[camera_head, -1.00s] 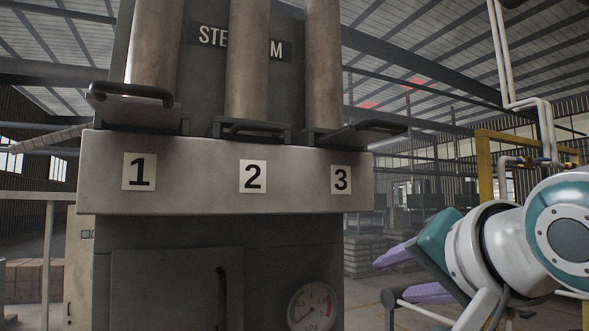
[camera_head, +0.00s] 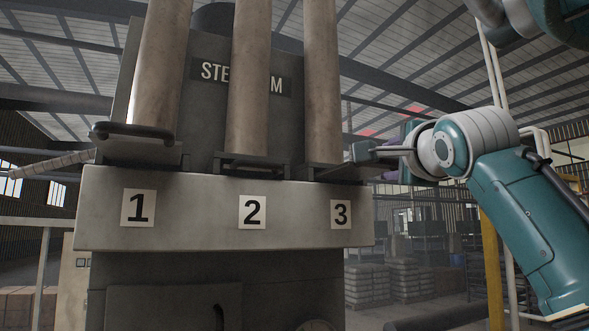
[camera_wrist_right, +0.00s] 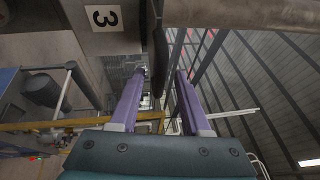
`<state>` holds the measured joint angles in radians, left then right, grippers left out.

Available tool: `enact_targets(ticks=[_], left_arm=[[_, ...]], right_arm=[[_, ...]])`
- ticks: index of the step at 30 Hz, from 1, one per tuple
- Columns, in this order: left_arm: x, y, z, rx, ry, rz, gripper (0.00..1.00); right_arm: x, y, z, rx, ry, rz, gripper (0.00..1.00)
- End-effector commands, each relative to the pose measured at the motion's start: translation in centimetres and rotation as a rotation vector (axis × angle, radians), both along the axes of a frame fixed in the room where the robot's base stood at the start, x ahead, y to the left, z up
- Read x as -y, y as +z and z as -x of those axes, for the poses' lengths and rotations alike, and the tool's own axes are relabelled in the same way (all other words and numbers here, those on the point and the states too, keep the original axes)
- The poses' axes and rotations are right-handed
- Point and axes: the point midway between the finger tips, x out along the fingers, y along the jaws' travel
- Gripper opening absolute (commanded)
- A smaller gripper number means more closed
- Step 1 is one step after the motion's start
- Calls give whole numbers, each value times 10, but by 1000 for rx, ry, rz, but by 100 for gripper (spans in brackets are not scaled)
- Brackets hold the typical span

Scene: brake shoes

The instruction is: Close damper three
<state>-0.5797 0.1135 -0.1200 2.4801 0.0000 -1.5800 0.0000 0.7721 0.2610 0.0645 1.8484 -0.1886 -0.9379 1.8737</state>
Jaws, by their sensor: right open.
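Damper three is a dark slide plate (camera_head: 345,172) above the label 3 (camera_head: 341,214). It sticks out to the right of the pipe (camera_head: 322,90), with a dark bar handle at its outer end. My right gripper (camera_head: 393,153) is at that handle, its purple fingers mostly hidden by the handle and my wrist. In the right wrist view, the open gripper (camera_wrist_right: 161,72) has a finger on each side of a dark bar (camera_wrist_right: 157,50), which appears to be the damper's handle. Contact cannot be told. My left gripper is not in view.
Damper one (camera_head: 135,145) and damper two (camera_head: 250,168) sit at the other pipes on the grey ledge (camera_head: 190,235). A yellow post (camera_head: 490,270) stands to the right, with stacked sacks (camera_head: 368,285) behind. Open space lies right of the machine.

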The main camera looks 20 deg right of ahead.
Motion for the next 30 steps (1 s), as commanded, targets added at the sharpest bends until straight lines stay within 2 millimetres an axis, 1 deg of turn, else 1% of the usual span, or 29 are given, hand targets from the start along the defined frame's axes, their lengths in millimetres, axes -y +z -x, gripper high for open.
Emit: enact_targets(ticks=[3, 6, 14, 27, 30], left_arm=[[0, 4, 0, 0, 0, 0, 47], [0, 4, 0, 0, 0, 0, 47], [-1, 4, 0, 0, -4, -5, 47], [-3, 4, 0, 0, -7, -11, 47], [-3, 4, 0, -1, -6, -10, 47]], right_arm=[[4, 3, -9, 0, -1, 0, 47], [5, 2, -12, 0, -1, 1, 47], [5, 2, -13, 0, 0, 1, 47], [5, 2, -13, -1, 0, 0, 0], [5, 2, -13, -1, 0, 0, 0]])
